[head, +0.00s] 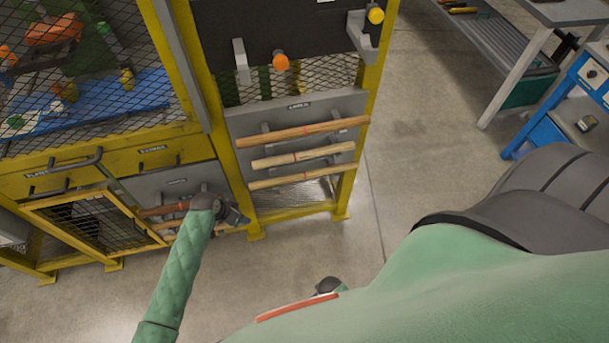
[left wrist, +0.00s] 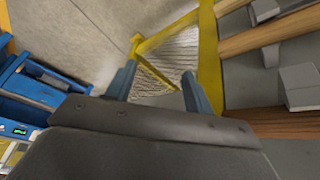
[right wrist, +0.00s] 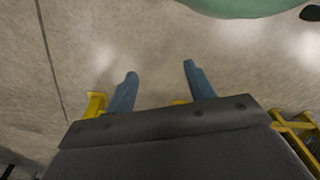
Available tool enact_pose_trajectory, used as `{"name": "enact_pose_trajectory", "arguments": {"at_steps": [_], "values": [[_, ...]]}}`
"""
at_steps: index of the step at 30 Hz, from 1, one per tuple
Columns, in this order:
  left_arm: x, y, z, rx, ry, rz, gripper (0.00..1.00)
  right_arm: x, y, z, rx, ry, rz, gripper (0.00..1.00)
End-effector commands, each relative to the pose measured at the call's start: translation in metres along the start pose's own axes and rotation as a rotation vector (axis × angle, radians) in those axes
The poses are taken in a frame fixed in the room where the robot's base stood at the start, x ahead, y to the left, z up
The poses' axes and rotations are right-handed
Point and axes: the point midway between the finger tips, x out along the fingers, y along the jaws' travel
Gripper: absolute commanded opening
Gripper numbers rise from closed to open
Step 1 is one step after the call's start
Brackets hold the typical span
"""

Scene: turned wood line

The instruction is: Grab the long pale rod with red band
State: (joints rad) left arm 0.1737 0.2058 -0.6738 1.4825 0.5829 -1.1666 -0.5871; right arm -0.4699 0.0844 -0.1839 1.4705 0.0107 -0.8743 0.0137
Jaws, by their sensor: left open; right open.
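Three long wooden rods lie across holders on the grey right-hand panel in the head view: a top rod (head: 330,128), a middle rod (head: 320,154) and a bottom rod (head: 320,174). Small red marks show near the middle of the rods; I cannot tell clearly which are full bands. My left gripper (head: 238,214) is open and empty, low and left of these rods, in front of a lower panel with a browner rod (head: 160,211). Its fingers also show in the left wrist view (left wrist: 160,90), with rods (left wrist: 275,32) to their right. My right gripper (right wrist: 161,82) is open above bare floor.
Yellow frame posts (head: 362,120) edge the rack, with a wire-mesh cage (head: 90,225) at the lower left. Hooks with an orange-ended piece (head: 281,62) hang above the rods. A blue workbench (head: 555,110) stands at right. The floor between is clear.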

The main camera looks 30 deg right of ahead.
Motion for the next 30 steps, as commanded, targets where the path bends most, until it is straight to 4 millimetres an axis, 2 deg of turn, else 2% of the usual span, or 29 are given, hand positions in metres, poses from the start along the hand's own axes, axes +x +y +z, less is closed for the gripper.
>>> {"name": "enact_pose_trajectory", "arguments": {"at_steps": [1, 5, 9, 12, 17, 21, 26, 30], "values": [[-0.011, -0.008, -0.019, 0.062, 0.001, 0.01, 0.53, -0.002, 0.009, -0.01, -0.002, 0.01, 0.009, 0.53], [-0.037, -0.017, -0.059, 0.221, -0.008, 0.054, 0.53, -0.006, 0.021, -0.026, -0.006, 0.025, 0.021, 0.53], [-0.065, -0.023, -0.092, 0.386, -0.028, 0.102, 0.53, -0.009, 0.015, -0.032, -0.007, 0.035, 0.013, 0.53], [-0.081, -0.026, -0.108, 0.483, -0.044, 0.132, 0.53, -0.009, 0.004, -0.026, -0.005, 0.03, 0.002, 0.53], [-0.098, -0.027, -0.122, 0.581, -0.065, 0.166, 0.53, -0.007, -0.01, -0.015, 0.001, 0.018, -0.013, 0.53], [-0.103, -0.027, -0.126, 0.617, -0.072, 0.179, 0.53, -0.009, -0.012, -0.013, 0.002, 0.018, -0.016, 0.53], [-0.094, -0.025, -0.126, 0.624, -0.074, 0.185, 0.53, -0.011, -0.007, -0.016, -0.002, 0.03, -0.009, 0.53], [-0.082, -0.023, -0.124, 0.622, -0.073, 0.183, 0.53, 0.008, 0.013, -0.016, -0.013, 0.035, 0.013, 0.53]]}}
